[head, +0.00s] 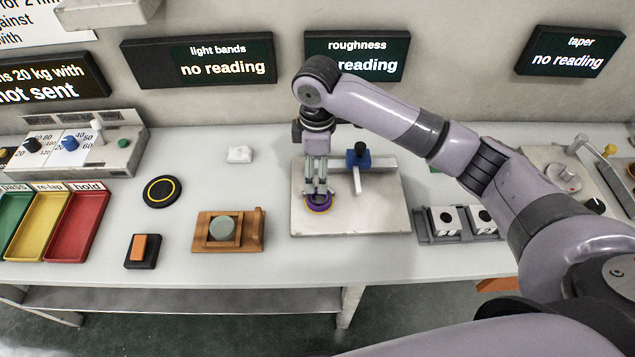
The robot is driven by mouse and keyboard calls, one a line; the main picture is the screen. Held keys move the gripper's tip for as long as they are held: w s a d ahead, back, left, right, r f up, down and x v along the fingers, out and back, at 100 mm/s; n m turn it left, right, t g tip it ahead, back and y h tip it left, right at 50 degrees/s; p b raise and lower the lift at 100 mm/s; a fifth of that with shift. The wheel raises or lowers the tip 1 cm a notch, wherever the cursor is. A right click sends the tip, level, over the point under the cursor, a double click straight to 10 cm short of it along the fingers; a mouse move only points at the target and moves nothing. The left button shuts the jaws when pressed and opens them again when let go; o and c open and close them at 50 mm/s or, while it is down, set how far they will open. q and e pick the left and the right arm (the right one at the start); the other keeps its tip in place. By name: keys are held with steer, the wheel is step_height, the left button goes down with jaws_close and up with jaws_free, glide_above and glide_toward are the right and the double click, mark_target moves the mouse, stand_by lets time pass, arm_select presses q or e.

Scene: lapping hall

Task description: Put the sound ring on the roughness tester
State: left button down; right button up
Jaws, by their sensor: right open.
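The roughness tester is a pale stone plate (370,215) with a blue-and-black head and a light bar (358,178) at its back. A purple ring (318,207) with some yellow at its edge lies at the plate's left part. I cannot tell from here whether it is the sound one. My right gripper (317,191) points down from above with its fingers open, its tips right at the ring and partly covering it. The ring appears to rest on the plate. The roughness sign (357,57) behind shows "reading", its first word hidden by my arm. My left gripper is not in view.
Left of the plate are a wooden holder (254,243) with a grey-green disc (222,228), an orange-topped block (140,250) and a black disc with a yellow circle (161,191). A grey rack (426,238) with white blocks stands right. Green, yellow and red trays (78,225) sit far left.

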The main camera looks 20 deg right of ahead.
step_height(320, 180, up, 2)
steer(key=shift+r, duration=0.2)
